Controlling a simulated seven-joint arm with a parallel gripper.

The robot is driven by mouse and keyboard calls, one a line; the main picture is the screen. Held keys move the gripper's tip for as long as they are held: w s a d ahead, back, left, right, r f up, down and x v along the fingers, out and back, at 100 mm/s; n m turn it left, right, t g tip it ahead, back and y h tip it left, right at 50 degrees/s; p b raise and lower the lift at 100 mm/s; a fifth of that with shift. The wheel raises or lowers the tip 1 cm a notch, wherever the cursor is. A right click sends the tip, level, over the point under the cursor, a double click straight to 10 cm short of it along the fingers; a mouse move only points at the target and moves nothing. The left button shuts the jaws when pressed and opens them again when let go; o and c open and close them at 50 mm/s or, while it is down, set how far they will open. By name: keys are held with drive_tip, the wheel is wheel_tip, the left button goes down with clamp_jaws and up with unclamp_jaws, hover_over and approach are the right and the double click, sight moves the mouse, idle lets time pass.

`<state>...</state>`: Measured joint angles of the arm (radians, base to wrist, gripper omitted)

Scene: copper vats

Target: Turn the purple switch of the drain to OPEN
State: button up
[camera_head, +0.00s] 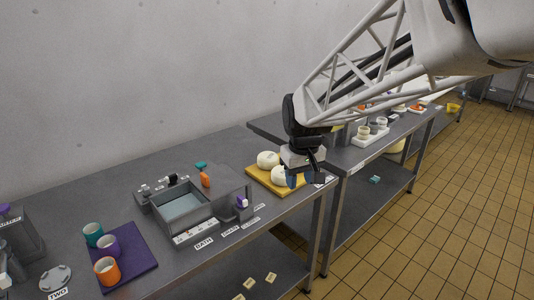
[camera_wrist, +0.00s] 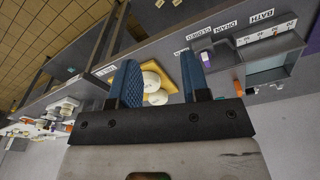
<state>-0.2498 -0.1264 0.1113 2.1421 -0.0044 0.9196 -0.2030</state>
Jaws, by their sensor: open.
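The purple switch (camera_head: 241,202) of the drain sits at the right front corner of a grey basin unit (camera_head: 215,217) on the near table. It also shows in the wrist view (camera_wrist: 206,58), just beyond one fingertip, with a whitish part on it. Small labels lie in front of it, and the wrist view shows DRAIN (camera_wrist: 227,22) and CLOSED (camera_wrist: 210,31). Which way the switch points is too small to tell. My gripper (camera_head: 299,180) is open and empty, to the right of the switch and apart from it. Its blue fingers (camera_wrist: 160,75) are spread wide.
A yellow board (camera_head: 258,176) with white round items is beside and behind my gripper. An orange item (camera_head: 205,180) stands at the basin's back. A purple mat (camera_head: 130,268) with several cups is at left. Another table stands behind to the right.

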drive_tip(key=w+a+f+n, duration=0.2)
drive_tip(key=w+a+f, duration=0.2)
drive_tip(key=w+a, duration=0.4)
drive_tip(key=n+g, duration=0.1)
drive_tip(key=n, duration=0.1)
hover_over(242, 198)
wheel_tip(242, 198, down, 7)
drive_tip(key=shift+r, duration=0.15)
drive_tip(key=shift+f, duration=3.9)
clamp_jaws()
